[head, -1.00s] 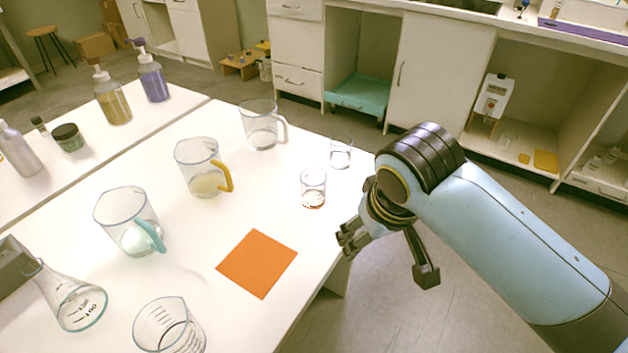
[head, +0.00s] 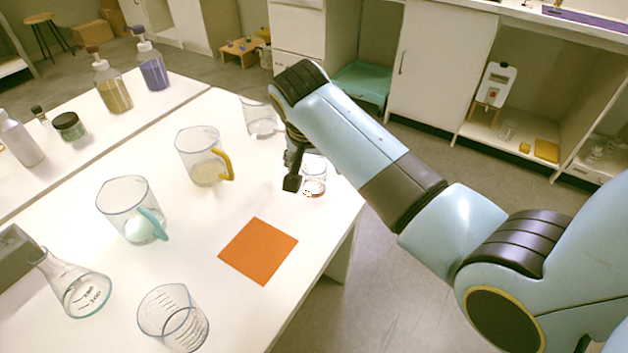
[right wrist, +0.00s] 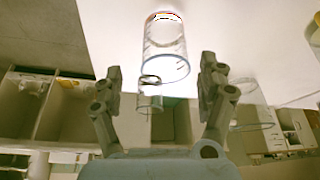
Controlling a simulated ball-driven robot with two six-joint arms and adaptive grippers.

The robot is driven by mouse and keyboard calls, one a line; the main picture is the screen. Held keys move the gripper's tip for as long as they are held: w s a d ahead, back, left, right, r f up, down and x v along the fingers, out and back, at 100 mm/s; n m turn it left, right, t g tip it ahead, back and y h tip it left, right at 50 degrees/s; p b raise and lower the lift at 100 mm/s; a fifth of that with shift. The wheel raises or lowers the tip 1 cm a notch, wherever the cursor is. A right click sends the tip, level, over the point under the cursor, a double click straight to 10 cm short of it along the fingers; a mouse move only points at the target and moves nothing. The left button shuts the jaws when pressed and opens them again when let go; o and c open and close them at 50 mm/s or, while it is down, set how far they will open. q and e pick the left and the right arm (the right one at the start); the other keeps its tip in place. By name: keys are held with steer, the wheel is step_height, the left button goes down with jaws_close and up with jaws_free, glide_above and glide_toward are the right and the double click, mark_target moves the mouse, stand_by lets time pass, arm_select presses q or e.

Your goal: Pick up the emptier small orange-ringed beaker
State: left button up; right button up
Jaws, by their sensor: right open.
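A small clear beaker (head: 314,180) with an orange-red ring at its base stands near the table's right edge in the head view. In the right wrist view this beaker (right wrist: 165,48) appears inverted, ahead of and between my fingers. My right gripper (head: 297,172) is open beside the beaker; its fingers (right wrist: 160,72) spread on both sides with nothing between their tips. A second small clear beaker (right wrist: 150,98) shows farther off in the right wrist view; my arm hides it in the head view. Its ring and fill level are unclear. My left gripper is not in view.
A yellow-handled jug (head: 200,150) and a clear mug (head: 258,118) stand left of the right gripper. A teal-handled jug (head: 125,205), a flask (head: 75,285) and a graduated beaker (head: 172,318) stand nearer. An orange mat (head: 258,250) lies flat on the table.

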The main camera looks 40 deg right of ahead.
steer(key=x, duration=0.4)
steer(key=b+x, duration=0.1)
steer(key=x, duration=0.1)
steer(key=shift+w+a+f, duration=0.1)
steer(key=shift+w+f, duration=0.15)
steer(key=shift+w, duration=0.1)
steer(key=c, duration=1.3)
